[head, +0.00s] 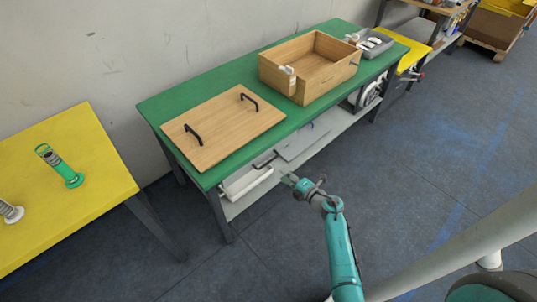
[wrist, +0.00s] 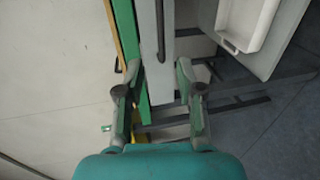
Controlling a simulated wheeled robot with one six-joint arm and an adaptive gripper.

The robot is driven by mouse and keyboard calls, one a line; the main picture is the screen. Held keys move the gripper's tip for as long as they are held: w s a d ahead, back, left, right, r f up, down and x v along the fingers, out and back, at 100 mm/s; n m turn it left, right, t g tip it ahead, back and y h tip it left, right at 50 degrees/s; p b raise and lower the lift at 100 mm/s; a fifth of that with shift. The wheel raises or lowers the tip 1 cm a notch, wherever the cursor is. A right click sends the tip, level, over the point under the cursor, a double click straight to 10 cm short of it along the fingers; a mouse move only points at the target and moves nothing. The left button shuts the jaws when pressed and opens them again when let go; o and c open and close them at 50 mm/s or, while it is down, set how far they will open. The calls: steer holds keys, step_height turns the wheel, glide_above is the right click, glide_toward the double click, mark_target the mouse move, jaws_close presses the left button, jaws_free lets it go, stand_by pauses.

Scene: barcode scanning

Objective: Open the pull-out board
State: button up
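A grey board (head: 302,141) shows under the front edge of the green table (head: 150,103), with a dark handle (head: 265,161) near its left end. In the wrist view a pale grey strip (wrist: 152,75) runs beside the green table edge (wrist: 127,30), with a dark bar handle (wrist: 161,35) along it. My gripper (head: 289,179) is in front of the table, close to the handle but apart from it. In the wrist view my gripper (wrist: 158,92) is open, its fingers spread with nothing held between them.
A wooden panel (head: 222,125) with two black handles and an open wooden box (head: 283,82) lie on the green table. A white tray (head: 246,181) sits on the lower shelf (head: 235,205). A yellow table (head: 70,150) stands left. The floor (head: 430,170) to the right is clear.

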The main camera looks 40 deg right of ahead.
mark_target(269, 162)
steer(key=w, duration=0.3)
steer(key=w+f, duration=0.1)
steer(key=w, duration=0.3)
steer(key=w+d+f, duration=0.1)
steer(key=w, duration=0.3)
steer(key=shift+w+f, duration=0.15)
steer(key=shift+f, duration=0.05)
jaws_close()
